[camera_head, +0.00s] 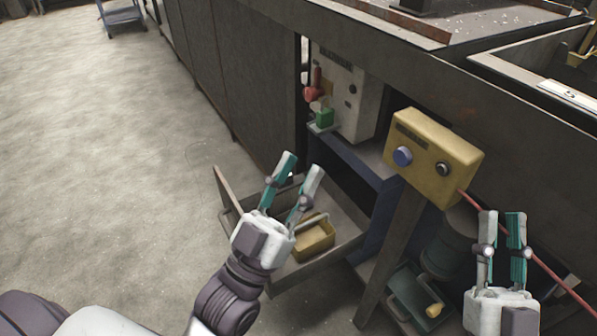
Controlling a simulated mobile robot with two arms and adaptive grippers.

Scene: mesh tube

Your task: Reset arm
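My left gripper (301,163) is open and empty, its fingers pointing up and slightly right above the open drawer (335,250). My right gripper (502,217) is at the lower right, with its two fingers upright and a gap between them. It holds nothing and is just in front of the machine, below and right of the yellow control box (436,151). The floor of the drawer is partly hidden by my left gripper.
The drawer holds a yellow item (314,240). A grey panel (340,92) has red and green parts. A red cable (540,262) runs behind my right gripper. A green bin (408,297) sits low.

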